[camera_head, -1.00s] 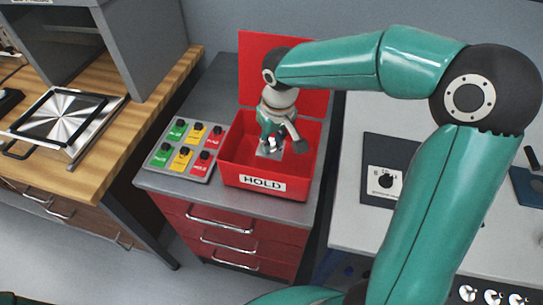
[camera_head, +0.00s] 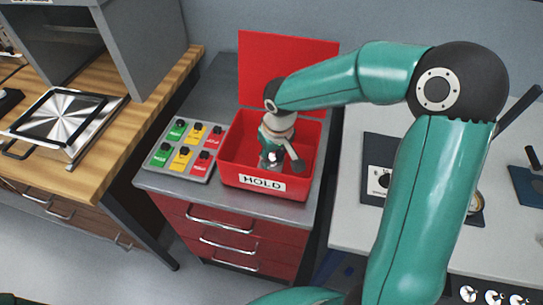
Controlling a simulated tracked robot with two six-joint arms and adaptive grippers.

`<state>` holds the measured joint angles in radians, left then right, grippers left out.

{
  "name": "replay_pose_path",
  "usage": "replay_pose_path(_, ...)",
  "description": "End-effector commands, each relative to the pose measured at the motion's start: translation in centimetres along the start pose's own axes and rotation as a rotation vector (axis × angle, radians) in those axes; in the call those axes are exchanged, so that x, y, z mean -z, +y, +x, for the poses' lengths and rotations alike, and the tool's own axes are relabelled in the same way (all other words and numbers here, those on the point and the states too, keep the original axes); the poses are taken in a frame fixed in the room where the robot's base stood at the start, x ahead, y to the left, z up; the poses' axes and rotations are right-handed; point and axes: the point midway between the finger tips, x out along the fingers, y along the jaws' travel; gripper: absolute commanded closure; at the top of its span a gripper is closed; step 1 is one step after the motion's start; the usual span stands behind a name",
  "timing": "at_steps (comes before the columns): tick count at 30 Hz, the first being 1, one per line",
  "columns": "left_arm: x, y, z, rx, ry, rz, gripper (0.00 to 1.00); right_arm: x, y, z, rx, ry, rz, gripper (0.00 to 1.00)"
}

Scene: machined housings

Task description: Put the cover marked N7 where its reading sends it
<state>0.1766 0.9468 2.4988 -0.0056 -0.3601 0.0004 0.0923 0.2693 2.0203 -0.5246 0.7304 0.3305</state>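My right gripper (camera_head: 284,164) points down inside the open red box marked HOLD (camera_head: 262,182). Its fingers are spread apart, with one dark fingertip to the right. A small pale grey piece (camera_head: 274,157) shows between the fingers, low in the box. It may be the cover, but the gripper hides most of it. I cannot read an N7 mark anywhere. The box's red lid stands upright behind it. My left gripper is not in view.
A grey panel (camera_head: 183,168) with green, yellow and red labelled switches stands left of the box on the grey cabinet top (camera_head: 222,75). A wooden bench (camera_head: 150,95) holds a shiny metal plate (camera_head: 62,118). A pale table (camera_head: 350,225) with dark-plated devices lies right, partly behind my arm.

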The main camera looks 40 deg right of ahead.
Motion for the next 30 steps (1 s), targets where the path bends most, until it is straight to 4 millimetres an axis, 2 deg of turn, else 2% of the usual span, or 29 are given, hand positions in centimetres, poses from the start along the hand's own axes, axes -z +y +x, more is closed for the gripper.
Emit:
replay_pose_path(1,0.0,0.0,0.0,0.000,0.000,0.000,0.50,0.0,0.0,0.0,0.000,0.000,0.000,0.55)
replay_pose_path(2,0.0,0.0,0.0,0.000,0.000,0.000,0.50,0.0,0.0,0.0,0.000,0.000,0.000,0.50)
replay_pose_path(11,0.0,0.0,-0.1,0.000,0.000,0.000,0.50,0.0,0.0,-0.1,0.000,0.000,0.000,0.50)
replay_pose_path(16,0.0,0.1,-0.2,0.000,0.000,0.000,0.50,0.1,0.0,-1.1,0.000,0.004,0.001,0.50)
replay_pose_path(20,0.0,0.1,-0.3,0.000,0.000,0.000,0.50,0.1,0.0,-3.0,0.000,0.005,0.000,0.50)
replay_pose_path(30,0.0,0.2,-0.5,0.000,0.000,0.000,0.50,0.1,-0.1,-9.8,0.001,0.005,0.000,0.50)
